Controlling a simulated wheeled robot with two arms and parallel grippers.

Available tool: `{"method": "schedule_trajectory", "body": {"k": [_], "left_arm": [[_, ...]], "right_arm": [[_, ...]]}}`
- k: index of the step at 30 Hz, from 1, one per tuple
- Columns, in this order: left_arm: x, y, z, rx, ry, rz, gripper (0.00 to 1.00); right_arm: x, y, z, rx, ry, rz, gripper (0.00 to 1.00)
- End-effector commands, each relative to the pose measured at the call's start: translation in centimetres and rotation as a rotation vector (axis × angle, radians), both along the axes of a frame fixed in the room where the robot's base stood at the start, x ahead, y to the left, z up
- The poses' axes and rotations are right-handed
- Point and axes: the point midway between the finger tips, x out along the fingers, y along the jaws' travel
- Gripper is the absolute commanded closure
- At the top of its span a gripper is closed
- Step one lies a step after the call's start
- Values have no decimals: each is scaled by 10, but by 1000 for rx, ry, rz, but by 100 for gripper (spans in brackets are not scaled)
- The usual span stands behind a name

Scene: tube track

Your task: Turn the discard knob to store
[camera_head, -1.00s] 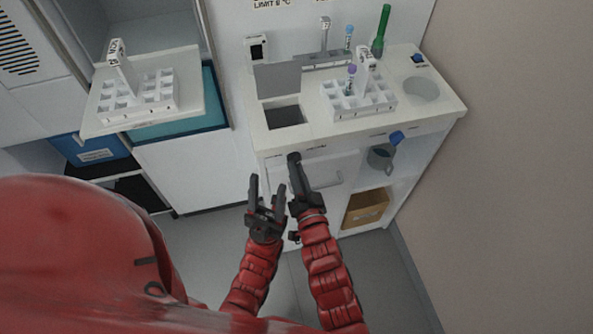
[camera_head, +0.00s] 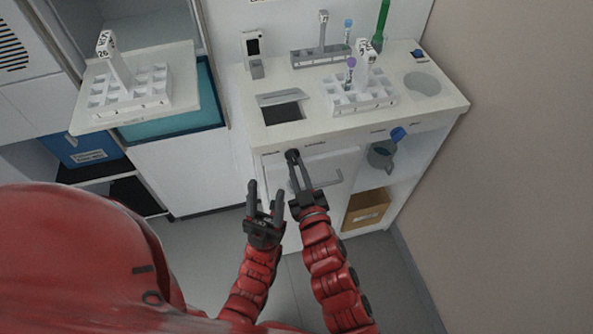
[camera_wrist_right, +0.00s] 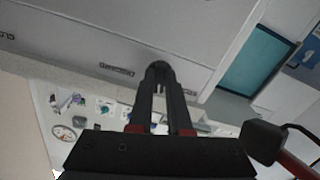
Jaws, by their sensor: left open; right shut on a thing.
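The knob (camera_head: 292,153) is a small dark round piece on the front edge of the white counter, below the square opening. Which label the knob faces cannot be told. My left gripper (camera_head: 264,190) is open and empty, to the left of the right one, in front of the cabinet door.
A grey flap (camera_head: 284,98) slants low over the square opening (camera_head: 284,115). A white tube rack (camera_head: 345,100) and a grey rack (camera_head: 318,57) stand on the counter. A door handle (camera_head: 328,181) is beside my right gripper. Another rack (camera_head: 130,92) stands on the left shelf.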

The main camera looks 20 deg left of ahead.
Motion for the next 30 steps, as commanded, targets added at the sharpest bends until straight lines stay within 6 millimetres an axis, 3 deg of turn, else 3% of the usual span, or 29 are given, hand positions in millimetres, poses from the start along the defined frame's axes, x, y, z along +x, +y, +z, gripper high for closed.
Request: {"method": "schedule_trajectory", "body": {"k": [15,30], "left_arm": [[0,0,-19,0,0,0,50],[0,0,-22,0,0,0,50]], "right_arm": [[1,-2,-1,-310,-206,0,100],[1,-2,0,-382,-256,0,100]]}}
